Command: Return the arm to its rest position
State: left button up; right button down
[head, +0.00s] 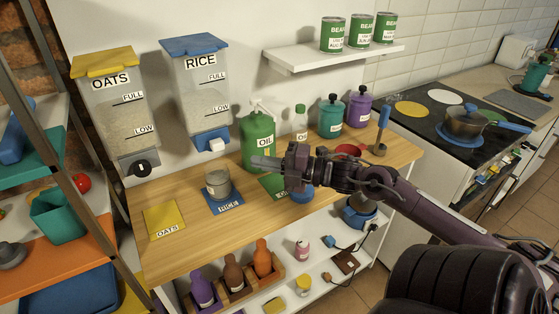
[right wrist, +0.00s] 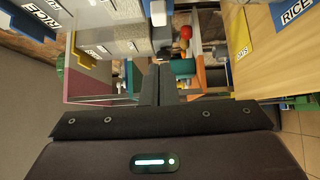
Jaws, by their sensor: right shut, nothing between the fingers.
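My right gripper (head: 268,162) reaches in from the right over the wooden counter (head: 250,213), in front of the green oil bottle (head: 258,140). It is shut and empty. In the right wrist view its two fingers (right wrist: 167,82) meet, with nothing between them. My right arm (head: 430,210) stretches across the counter's right part. A glass jar (head: 217,182) stands on the blue rice mat (head: 229,206), left of the gripper and apart from it. My left gripper does not show in the head view.
Oats (head: 110,110) and rice (head: 198,90) dispensers hang on the wall behind the counter. A teal canister (head: 330,117) and a purple canister (head: 360,106) stand at the back right. A yellow oats mat (head: 164,219) lies bare at left. A shelf rack (head: 70,150) bounds the left side.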

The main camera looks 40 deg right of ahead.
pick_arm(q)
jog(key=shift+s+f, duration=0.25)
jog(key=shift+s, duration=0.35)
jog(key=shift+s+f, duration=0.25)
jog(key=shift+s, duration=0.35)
pick_arm(e)
jog(key=v, duration=0.4)
jog(key=shift+a, duration=0.1)
